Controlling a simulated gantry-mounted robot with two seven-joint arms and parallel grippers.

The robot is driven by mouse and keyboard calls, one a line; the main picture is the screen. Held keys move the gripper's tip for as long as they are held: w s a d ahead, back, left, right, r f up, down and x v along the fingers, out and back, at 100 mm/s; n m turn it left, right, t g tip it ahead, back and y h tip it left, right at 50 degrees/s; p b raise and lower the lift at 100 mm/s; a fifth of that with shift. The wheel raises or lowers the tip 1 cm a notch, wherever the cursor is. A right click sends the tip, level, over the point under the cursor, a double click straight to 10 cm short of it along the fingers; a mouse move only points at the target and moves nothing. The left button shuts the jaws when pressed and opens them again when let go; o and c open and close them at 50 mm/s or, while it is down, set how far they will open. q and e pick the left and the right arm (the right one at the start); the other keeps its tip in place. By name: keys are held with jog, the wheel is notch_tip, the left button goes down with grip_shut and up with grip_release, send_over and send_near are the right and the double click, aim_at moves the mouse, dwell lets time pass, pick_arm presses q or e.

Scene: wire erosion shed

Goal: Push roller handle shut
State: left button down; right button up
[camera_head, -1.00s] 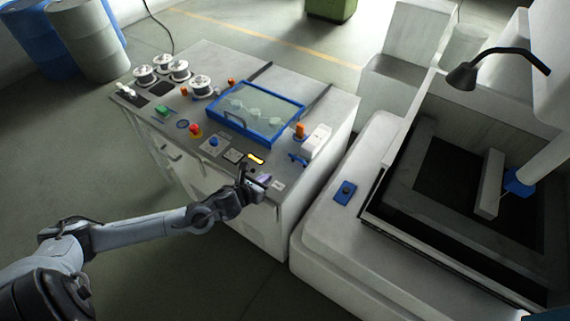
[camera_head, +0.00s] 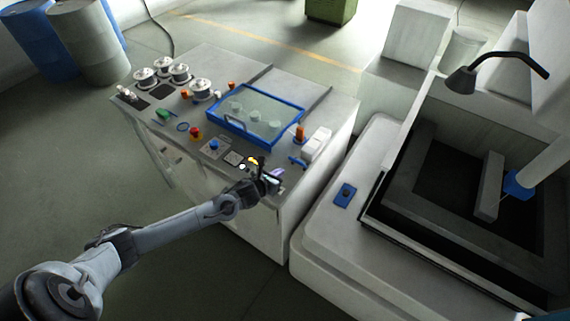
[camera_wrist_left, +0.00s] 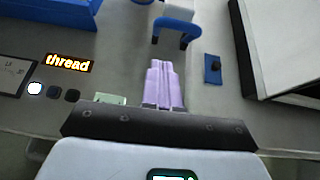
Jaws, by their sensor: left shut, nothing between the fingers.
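The roller handle (camera_head: 297,162) is a small blue handle at the right front of the workbench, beside a white block (camera_head: 317,143). In the left wrist view the blue handle (camera_wrist_left: 178,27) arches out at the top centre, beyond my fingertips, with a visible gap. My left gripper (camera_head: 274,175) is over the bench's front right edge, in front of the handle. Its pale purple fingers (camera_wrist_left: 162,66) are together with nothing between them. My right gripper is in neither view.
A blue-framed glass lid (camera_head: 255,117) lies left of the handle. A lit "thread" display (camera_wrist_left: 68,63), buttons and spools (camera_head: 200,88) are on the bench. A large white machine with a blue switch plate (camera_head: 345,195) stands at right, across a narrow gap.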

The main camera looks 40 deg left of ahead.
aim_at(298, 162)
pick_arm(q)
jog(key=shift+w+a+r+p, duration=0.1)
jog(key=shift+w+p, duration=0.05)
jog(key=shift+w, duration=0.65)
jog(key=shift+w+a+r+p, duration=0.1)
jog(key=shift+w+a, duration=0.05)
jog(key=shift+w, duration=0.6)
jog(key=shift+w+a+r+p, duration=0.1)
jog(key=shift+w+p, duration=0.05)
jog(key=shift+w, duration=0.65)
jog(key=shift+r, duration=0.1)
jog(key=shift+w+r+g+p, duration=0.25)
jog(key=shift+g+p, duration=0.05)
jog(key=shift+p, duration=0.1)
